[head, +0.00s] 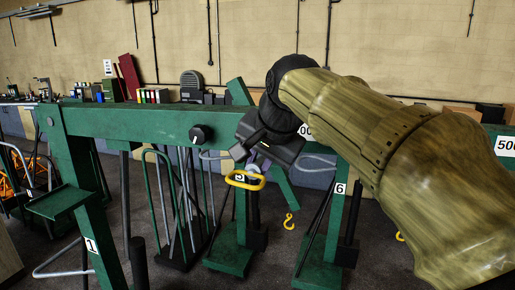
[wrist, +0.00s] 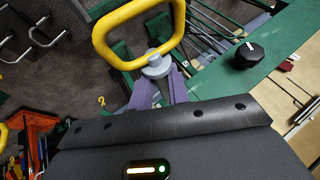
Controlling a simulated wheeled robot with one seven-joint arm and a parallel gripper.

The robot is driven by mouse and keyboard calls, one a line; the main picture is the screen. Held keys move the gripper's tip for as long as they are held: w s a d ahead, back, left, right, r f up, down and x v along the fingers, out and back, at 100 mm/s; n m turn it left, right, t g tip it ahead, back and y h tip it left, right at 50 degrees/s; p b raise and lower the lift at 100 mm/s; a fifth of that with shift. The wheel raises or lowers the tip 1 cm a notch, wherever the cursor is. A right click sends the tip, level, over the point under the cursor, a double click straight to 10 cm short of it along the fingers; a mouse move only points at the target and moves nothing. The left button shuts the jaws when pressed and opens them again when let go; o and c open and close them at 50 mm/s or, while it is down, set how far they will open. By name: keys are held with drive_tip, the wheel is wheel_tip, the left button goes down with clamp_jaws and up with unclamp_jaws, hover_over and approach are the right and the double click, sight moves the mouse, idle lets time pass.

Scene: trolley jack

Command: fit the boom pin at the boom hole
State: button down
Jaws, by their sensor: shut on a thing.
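The boom pin has a yellow loop handle (head: 240,186) and a grey collar; it also shows in the wrist view (wrist: 157,66). My gripper (head: 256,170) is shut on the pin at its grey collar, with purple fingers visible in the wrist view (wrist: 159,88). The gripper and pin are in front of the green boom (head: 130,122), a long beam crossing the head view, and just below its lower edge. A black knob (head: 201,134) sits on the boom's face, left of my gripper; it also shows in the wrist view (wrist: 249,55). I cannot make out the boom hole.
A green leg (head: 85,215) marked 1 stands at the left. Green stands marked 5 and 6 (head: 325,255), with upright bars, stand beneath and behind the boom. Shelves with boxes line the back wall.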

drive_tip(key=shift+s+a+r, duration=0.2)
drive_tip(key=shift+s+r, duration=0.5)
drive_tip(key=shift+r, duration=0.35)
drive_tip(key=shift+s, duration=0.15)
drive_tip(key=shift+w+d+p, duration=0.35)
drive_tip(key=shift+w+p, duration=0.05)
drive_tip(key=shift+w, duration=0.5)
drive_tip(key=shift+w+d+p, duration=0.35)
drive_tip(key=shift+w+d, duration=0.05)
drive_tip(key=shift+w, duration=0.55)
drive_tip(key=shift+w+d+p, duration=0.35)
drive_tip(key=shift+w+p, duration=0.05)
drive_tip(key=shift+w, duration=0.5)
drive_tip(key=w+d+p, duration=0.3)
drive_tip(key=w+p, duration=0.2)
drive_tip(key=w, duration=0.3)
drive_tip(key=shift+d, duration=0.15)
idle(3.1)
